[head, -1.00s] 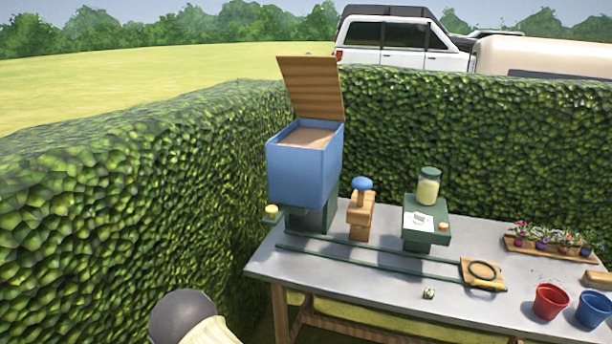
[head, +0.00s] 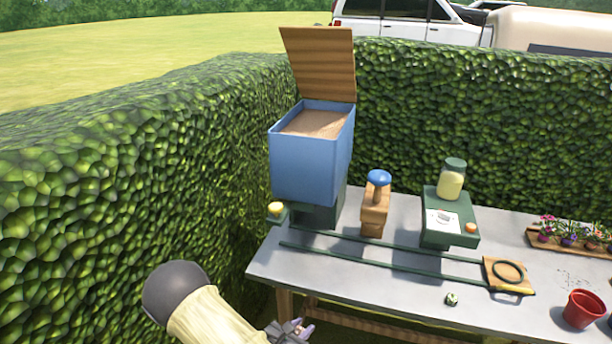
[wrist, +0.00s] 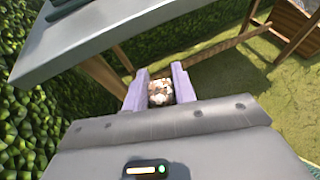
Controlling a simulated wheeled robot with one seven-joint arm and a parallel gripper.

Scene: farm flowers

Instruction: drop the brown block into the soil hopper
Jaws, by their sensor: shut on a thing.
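The soil hopper (head: 304,168) is a blue box with its wooden lid (head: 320,64) standing open. Brown soil (head: 316,123) shows inside it. My gripper (wrist: 160,75) is shut on the brown block (wrist: 161,94), a speckled brown and whitish piece between its two purple fingers. In the head view my gripper (head: 292,330) is at the bottom edge, in front of the table and well below the hopper's rim. The block cannot be made out in the head view.
The grey table (head: 390,292) carries rails (head: 380,262), a wooden stand with blue knob (head: 376,205), a green stand with a jar (head: 452,180), a small speckled thing (head: 451,299) and a red pot (head: 583,309). A hedge (head: 130,170) borders the left and back.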

